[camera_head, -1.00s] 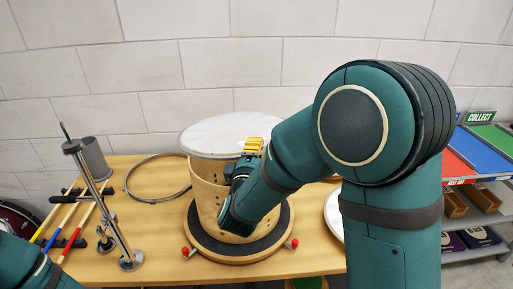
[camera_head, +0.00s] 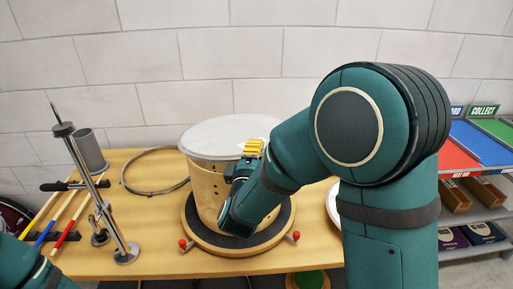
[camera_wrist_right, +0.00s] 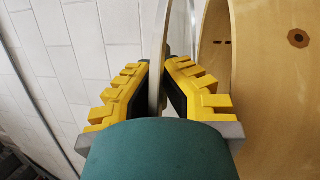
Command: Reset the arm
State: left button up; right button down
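The white round drum head (camera_head: 225,136) lies over the top of the wooden drum shell (camera_head: 208,190), which stands on a round dark-topped base (camera_head: 200,228). My right gripper (camera_head: 252,149) is at the head's right edge, its yellow fingers partly hidden by my wrist. In the right wrist view, the yellow fingers (camera_wrist_right: 160,75) close from both sides on a thin pale edge (camera_wrist_right: 158,50), which looks like the drum head's rim. The wooden shell (camera_wrist_right: 275,90) is beside it. Whether the head touches the shell cannot be told. My left arm shows at the lower left; its gripper is out of view.
A metal stand (camera_head: 95,190), grey cup (camera_head: 90,150) and coloured sticks (camera_head: 55,220) are at the table's left. A metal hoop (camera_head: 150,187) lies behind. A white disc (camera_head: 334,205) is partly hidden by my right arm. A shelf with coloured trays (camera_head: 480,145) stands right.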

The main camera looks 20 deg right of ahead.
jog(key=shift+f, duration=0.3)
jog(key=shift+c, duration=1.6)
grip_release()
jog(key=shift+f, duration=0.15)
jog(key=shift+s, duration=0.1)
jog(key=shift+f, duration=0.1)
jog(key=v, duration=1.2)
jog(key=shift+r, duration=0.45)
